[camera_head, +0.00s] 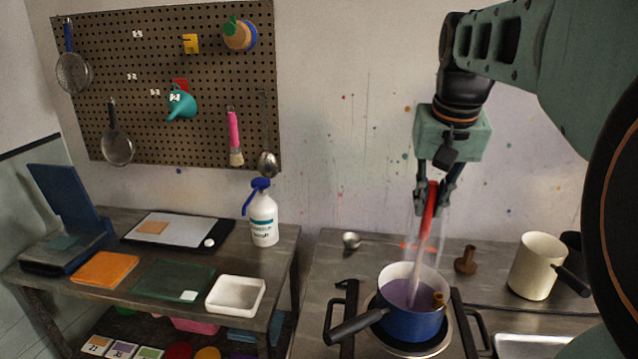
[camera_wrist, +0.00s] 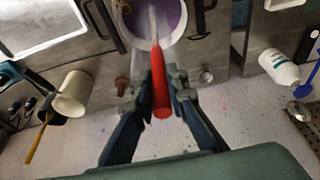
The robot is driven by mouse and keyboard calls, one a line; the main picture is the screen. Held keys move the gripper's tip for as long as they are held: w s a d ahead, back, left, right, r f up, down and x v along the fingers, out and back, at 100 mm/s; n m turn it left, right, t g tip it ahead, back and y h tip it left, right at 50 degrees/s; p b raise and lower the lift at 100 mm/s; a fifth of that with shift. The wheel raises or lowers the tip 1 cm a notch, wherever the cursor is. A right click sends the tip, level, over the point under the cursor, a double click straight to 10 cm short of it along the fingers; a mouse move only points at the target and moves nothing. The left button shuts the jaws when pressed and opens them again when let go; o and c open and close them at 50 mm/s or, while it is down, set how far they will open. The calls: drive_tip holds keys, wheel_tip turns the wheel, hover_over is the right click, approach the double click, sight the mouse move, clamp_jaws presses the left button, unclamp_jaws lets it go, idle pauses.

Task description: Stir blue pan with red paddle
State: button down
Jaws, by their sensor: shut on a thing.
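The blue pan (camera_head: 412,325) stands on a round burner in the head view, with purple liquid inside and its dark handle toward the lower left. Its pale rim and purple liquid (camera_wrist: 172,18) show at the top of the wrist view. My gripper (camera_head: 434,205) is above the pan, shut on the red paddle (camera_head: 428,215). The paddle's red handle (camera_wrist: 159,85) lies between the fingers in the wrist view. Its pale lower part reaches down into the pan; its tip is hidden in the liquid. A small brownish-yellow cylinder (camera_head: 438,299) shows at the pan's right inner side.
Black rails (camera_head: 471,318) flank the burner. A spray bottle (camera_head: 263,218) and trays fill the left table.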

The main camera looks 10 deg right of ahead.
drive_tip(key=shift+r+p, duration=3.35)
drive_tip(key=shift+r, duration=0.8)
drive_tip(key=shift+r, duration=0.1)
wheel_tip(320, 180, up, 3)
drive_tip(key=p, duration=0.2)
drive_tip(key=shift+p, duration=0.35)
wheel_tip(320, 180, up, 8)
drive_tip(key=shift+p, duration=0.45)
